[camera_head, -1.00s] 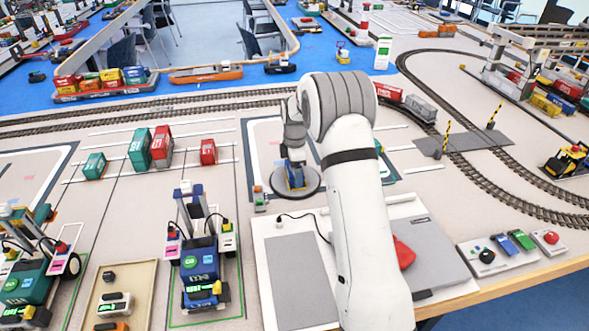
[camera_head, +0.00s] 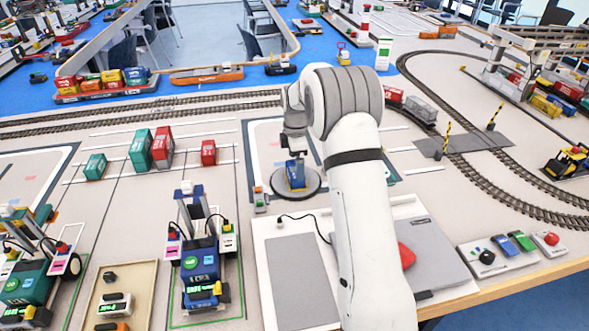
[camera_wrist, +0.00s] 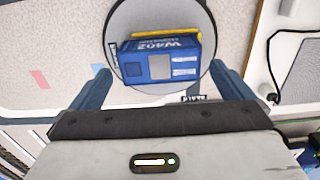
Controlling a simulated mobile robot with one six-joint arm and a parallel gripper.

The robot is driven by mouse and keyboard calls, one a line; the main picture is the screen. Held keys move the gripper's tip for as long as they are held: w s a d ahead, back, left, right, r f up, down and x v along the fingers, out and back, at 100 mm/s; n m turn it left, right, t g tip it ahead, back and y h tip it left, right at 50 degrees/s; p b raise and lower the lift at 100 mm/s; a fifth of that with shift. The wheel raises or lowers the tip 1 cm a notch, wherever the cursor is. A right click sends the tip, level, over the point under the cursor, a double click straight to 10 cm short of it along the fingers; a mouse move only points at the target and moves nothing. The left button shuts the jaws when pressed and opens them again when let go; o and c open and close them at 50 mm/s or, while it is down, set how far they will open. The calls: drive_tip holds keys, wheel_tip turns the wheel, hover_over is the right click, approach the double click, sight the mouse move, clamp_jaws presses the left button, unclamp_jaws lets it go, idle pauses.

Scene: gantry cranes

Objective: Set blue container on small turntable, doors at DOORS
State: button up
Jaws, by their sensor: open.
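The blue container (camera_head: 297,174) sits upright on the small round grey turntable (camera_head: 275,182). In the wrist view the blue container (camera_wrist: 160,58) shows white "W402" lettering and a yellow strip along its far side. It rests within the rim of the turntable (camera_wrist: 150,18). My gripper (camera_head: 294,150) is just above the container. In the wrist view its two fingers are spread wide on either side, apart from the container, so my gripper (camera_wrist: 160,84) is open and empty. A small label (camera_wrist: 194,98) at the turntable's near edge is too small to read surely.
A small block with coloured buttons (camera_head: 260,198) stands left of the turntable. A grey and white panel (camera_head: 290,270) lies in front, beneath my arm. Teal and red containers (camera_head: 161,147) stand to the left. Rail tracks (camera_head: 460,160) curve on the right.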

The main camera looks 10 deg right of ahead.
drive_tip(key=s+r+m, duration=0.3)
drive_tip(key=s+r, duration=0.3)
drive_tip(key=r, duration=0.7)
drive_tip(key=s+m+t, duration=0.2)
drive_tip(key=s+m, duration=1.3)
drive_tip(key=s, duration=1.6)
drive_tip(key=shift+s+a+r, duration=0.15)
drive_tip(key=shift+s+a, duration=0.05)
drive_tip(key=shift+s, duration=0.2)
